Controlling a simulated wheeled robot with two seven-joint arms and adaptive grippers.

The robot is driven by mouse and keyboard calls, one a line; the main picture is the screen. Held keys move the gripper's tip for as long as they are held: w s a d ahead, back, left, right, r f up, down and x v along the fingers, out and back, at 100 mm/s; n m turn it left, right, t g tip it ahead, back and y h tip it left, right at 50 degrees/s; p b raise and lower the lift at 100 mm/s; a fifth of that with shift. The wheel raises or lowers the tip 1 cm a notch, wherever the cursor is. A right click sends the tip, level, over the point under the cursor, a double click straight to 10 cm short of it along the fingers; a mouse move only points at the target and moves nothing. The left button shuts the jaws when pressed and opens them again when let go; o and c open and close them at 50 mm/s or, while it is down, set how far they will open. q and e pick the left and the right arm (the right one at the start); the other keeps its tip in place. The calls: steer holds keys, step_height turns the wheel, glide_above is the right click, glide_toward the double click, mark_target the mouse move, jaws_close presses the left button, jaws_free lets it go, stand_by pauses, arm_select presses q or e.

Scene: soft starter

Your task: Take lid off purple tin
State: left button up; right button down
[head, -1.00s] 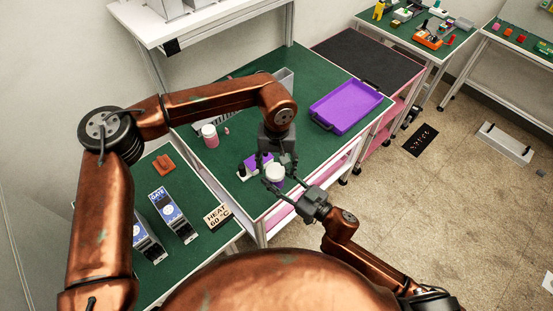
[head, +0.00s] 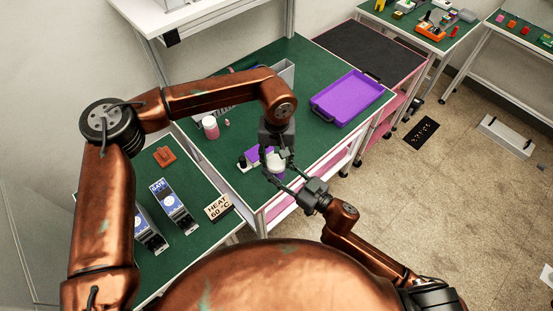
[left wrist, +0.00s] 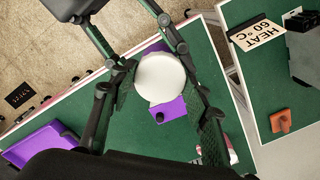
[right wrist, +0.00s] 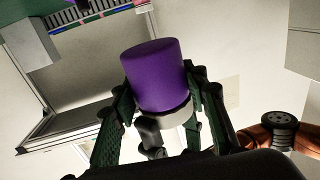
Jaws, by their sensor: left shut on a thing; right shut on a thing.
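The purple tin (right wrist: 155,75) shows in the right wrist view, upside down in the picture, with its pale lid (right wrist: 180,120) at the end nearer my palm. The fingers of my right gripper (right wrist: 160,110) are on both sides of the tin. In the head view my right gripper (head: 290,184) comes in from the right below the white lid (head: 277,161). My left gripper (head: 278,154) reaches down from above and is shut on the lid. In the left wrist view the round white lid (left wrist: 161,78) sits between the fingers and hides most of the tin.
A pink jar with a white cap (head: 210,128) stands farther back. A purple tray (head: 347,98) lies at the right. A HEAT 60 °C sign (head: 218,207) stands at the left.

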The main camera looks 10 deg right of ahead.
arm_select(q)
steer(key=shift+s+d, duration=0.15)
steer(key=shift+d, duration=0.1)
steer(key=shift+c, duration=0.6)
steer(key=n, duration=0.4)
steer(key=shift+d+r, duration=0.1)
steer(key=n, duration=0.9)
steer(key=shift+r+n, duration=0.1)
steer(key=shift+n, duration=0.3)
steer(key=n, duration=0.4)
steer(key=shift+w, duration=0.25)
steer(key=n, duration=0.3)
steer(key=shift+n, duration=0.4)
steer(key=n, duration=0.5)
steer(key=shift+w+a+n, duration=0.15)
steer(key=shift+a+n, duration=0.05)
steer(key=shift+n, duration=0.2)
steer(key=n, duration=0.3)
steer(key=shift+a+r+n, duration=0.1)
steer(key=shift+n, duration=0.3)
steer(key=n, duration=0.4)
steer(key=shift+a, duration=0.15)
